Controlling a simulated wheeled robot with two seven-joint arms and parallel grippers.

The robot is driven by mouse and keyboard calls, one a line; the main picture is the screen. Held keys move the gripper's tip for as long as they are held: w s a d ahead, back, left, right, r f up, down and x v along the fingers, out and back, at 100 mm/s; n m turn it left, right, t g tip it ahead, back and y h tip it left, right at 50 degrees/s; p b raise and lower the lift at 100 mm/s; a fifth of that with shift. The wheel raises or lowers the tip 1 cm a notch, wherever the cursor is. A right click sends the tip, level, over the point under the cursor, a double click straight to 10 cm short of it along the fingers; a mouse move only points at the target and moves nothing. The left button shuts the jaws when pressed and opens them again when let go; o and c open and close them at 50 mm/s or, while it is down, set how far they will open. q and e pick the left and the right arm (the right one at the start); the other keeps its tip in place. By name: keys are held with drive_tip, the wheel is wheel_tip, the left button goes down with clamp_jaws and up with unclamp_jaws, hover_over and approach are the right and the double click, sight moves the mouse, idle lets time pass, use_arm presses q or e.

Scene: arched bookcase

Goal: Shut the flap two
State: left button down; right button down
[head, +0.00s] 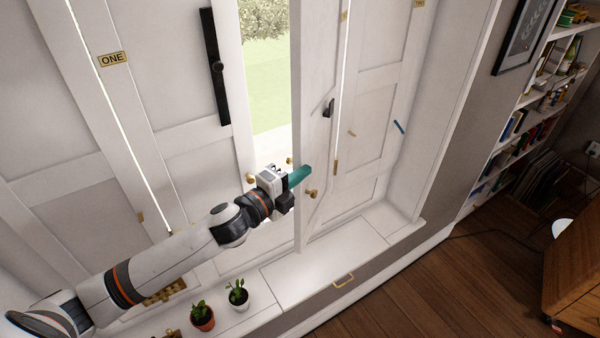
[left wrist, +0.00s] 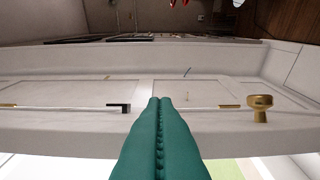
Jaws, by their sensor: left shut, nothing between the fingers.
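Flap two is a white panelled shutter on the right of the window, with a "TWO" plate (head: 419,3) at its top. Its near leaf (head: 318,140) stands out at an angle from the window, leaving a gap to the left shutter. The leaf carries a brass knob (head: 312,193) and a black catch (head: 328,108). My left gripper (head: 306,172) has teal fingers, shut and empty, with the tips close to the leaf near the knob. In the left wrist view the fingertips (left wrist: 160,100) overlap the leaf's edge, between the brass knob (left wrist: 260,103) and the black catch (left wrist: 121,108); contact is unclear.
The left shutter, with plate "ONE" (head: 113,58) and a long black bar (head: 214,65), stands across the left part of the window. Two potted plants (head: 237,294) (head: 202,317) sit on the sill below my arm. A bookshelf (head: 530,110) stands at right.

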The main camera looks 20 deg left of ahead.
use_arm(q)
drive_tip(key=w+a, duration=0.1)
drive_tip(key=a, duration=0.3)
drive_tip(key=w+a+b, duration=0.1)
drive_tip(key=w+a, duration=0.1)
drive_tip(key=a, duration=0.3)
drive_tip(key=w+a+b, duration=0.1)
drive_tip(key=a, duration=0.3)
drive_tip(key=shift+w+a, duration=0.25)
drive_tip(key=shift+a, duration=0.15)
